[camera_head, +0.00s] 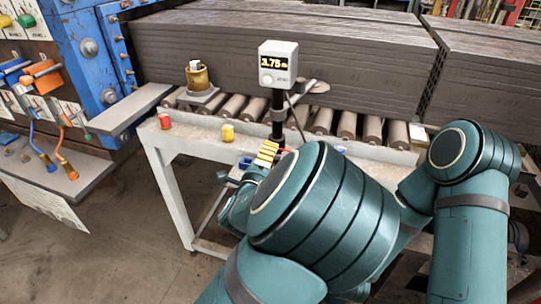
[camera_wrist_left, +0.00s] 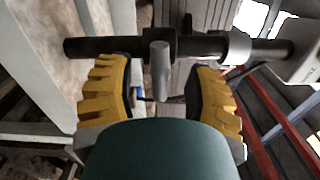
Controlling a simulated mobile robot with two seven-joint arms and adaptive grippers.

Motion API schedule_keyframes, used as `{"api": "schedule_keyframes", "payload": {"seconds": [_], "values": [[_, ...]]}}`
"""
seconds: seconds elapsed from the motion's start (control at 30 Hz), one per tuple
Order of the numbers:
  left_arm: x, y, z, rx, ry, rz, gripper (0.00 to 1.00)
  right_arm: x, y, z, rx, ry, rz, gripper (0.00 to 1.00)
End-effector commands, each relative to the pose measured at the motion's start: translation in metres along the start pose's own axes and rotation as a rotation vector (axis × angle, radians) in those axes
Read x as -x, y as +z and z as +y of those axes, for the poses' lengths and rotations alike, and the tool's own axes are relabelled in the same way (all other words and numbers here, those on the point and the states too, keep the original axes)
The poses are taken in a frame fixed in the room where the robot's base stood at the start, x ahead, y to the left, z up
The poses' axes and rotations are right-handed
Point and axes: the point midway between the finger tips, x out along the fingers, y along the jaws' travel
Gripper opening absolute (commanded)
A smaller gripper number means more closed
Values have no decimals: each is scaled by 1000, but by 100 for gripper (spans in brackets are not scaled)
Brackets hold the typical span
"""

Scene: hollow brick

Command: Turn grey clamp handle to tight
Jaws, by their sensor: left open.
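The grey clamp handle (camera_wrist_left: 160,70) is a short light-grey peg in the left wrist view. It sticks out from a dark clamp on the black post (camera_wrist_left: 95,47), which runs across that view. My left gripper (camera_wrist_left: 163,92) is open, with a yellow-padded finger on each side of the handle and a gap on both sides. My arm hides most of the gripper, and I cannot make out the handle there. My right gripper is not in view.
A roller conveyor (camera_head: 322,121) carrying stacked dark slabs (camera_head: 280,45) runs behind the post. A red cap (camera_head: 165,121) and a yellow cap (camera_head: 228,132) stand on its front rail. A blue cabinet (camera_head: 95,50) and a shelf with tools (camera_head: 75,178) are at left. Floor is free at front left.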

Motion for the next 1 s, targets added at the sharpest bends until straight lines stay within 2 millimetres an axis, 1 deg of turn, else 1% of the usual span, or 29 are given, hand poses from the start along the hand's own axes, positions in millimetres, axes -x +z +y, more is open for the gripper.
{"api": "schedule_keyframes", "payload": {"seconds": [0.03,0.17,0.47,0.5,0.53,0.57,0.6,0.63,1.0], "values": [[-5,0,0,-1,-1,1,52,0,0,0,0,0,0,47],[-12,0,0,-1,0,1,52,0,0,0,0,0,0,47],[-14,0,0,0,1,1,52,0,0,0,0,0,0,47],[-14,0,0,0,1,1,45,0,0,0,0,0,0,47],[-14,0,0,0,1,1,34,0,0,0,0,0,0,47],[-14,0,0,0,1,1,24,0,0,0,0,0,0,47],[-14,0,0,0,0,1,9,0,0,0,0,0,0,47],[-14,0,0,0,1,1,0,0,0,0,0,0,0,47],[-13,0,0,26,0,0,0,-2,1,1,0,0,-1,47]]}}
